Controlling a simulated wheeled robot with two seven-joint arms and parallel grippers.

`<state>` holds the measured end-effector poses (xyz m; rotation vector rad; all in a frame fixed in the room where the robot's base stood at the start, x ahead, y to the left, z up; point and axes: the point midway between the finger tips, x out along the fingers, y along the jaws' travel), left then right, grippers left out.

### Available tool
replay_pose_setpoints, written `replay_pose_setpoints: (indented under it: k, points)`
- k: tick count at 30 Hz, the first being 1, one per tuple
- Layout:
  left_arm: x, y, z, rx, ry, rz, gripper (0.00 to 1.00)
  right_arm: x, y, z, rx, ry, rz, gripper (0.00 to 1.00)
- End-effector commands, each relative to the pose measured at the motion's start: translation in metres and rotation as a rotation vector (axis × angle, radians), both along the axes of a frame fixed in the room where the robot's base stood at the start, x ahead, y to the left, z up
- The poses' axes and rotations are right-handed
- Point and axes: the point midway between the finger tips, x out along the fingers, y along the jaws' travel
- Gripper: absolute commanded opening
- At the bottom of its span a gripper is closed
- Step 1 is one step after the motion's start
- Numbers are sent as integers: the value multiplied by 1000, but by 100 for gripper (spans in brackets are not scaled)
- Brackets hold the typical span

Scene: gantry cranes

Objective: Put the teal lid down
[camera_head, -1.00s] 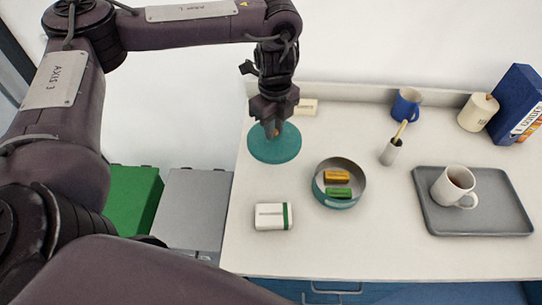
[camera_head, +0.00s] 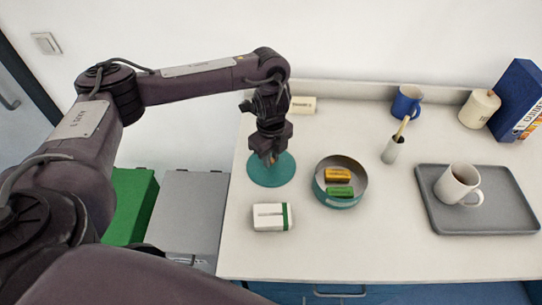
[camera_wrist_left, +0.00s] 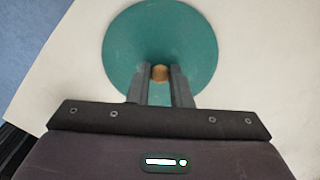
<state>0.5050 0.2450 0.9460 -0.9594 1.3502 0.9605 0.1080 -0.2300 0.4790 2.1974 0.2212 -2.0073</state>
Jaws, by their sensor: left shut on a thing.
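The teal lid (camera_head: 283,172) is a round disc with a small tan knob at its middle, at the left part of the table. It also shows in the left wrist view (camera_wrist_left: 125,45), with the knob (camera_wrist_left: 160,72) between the fingers. My left gripper (camera_head: 269,158) points down over the lid and is shut on its knob. I cannot tell whether the lid touches the table. The round teal tin (camera_head: 340,202) stands open just right of the lid, with an orange block (camera_head: 338,174) and a green block (camera_head: 340,191) inside. My right gripper is not in view.
A white and green box (camera_head: 268,217) lies in front of the lid, and a small cream block (camera_head: 302,105) behind it. A grey tray (camera_head: 435,215) with a white mug (camera_head: 456,184) is at the right. A brush holder (camera_head: 392,150) and blue mug (camera_head: 407,101) stand behind.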

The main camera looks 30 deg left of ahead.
Motion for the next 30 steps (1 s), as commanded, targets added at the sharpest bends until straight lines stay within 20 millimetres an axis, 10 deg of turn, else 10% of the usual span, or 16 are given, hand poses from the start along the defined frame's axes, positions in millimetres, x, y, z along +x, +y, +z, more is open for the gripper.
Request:
replay_pose_setpoints:
  k: [6, 7, 12, 23, 30]
  points:
    - [0, 0, -4, -1, 1, 0, 0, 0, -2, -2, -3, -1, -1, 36]
    - [0, 0, -3, 0, 0, 0, 21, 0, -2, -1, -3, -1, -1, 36]
    - [0, 0, -3, 0, 0, 0, 40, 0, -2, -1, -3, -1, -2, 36]
    - [0, 0, 4, 1, -1, -1, 40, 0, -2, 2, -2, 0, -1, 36]
    - [2, 0, 45, 2, -6, -3, 40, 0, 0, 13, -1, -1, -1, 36]
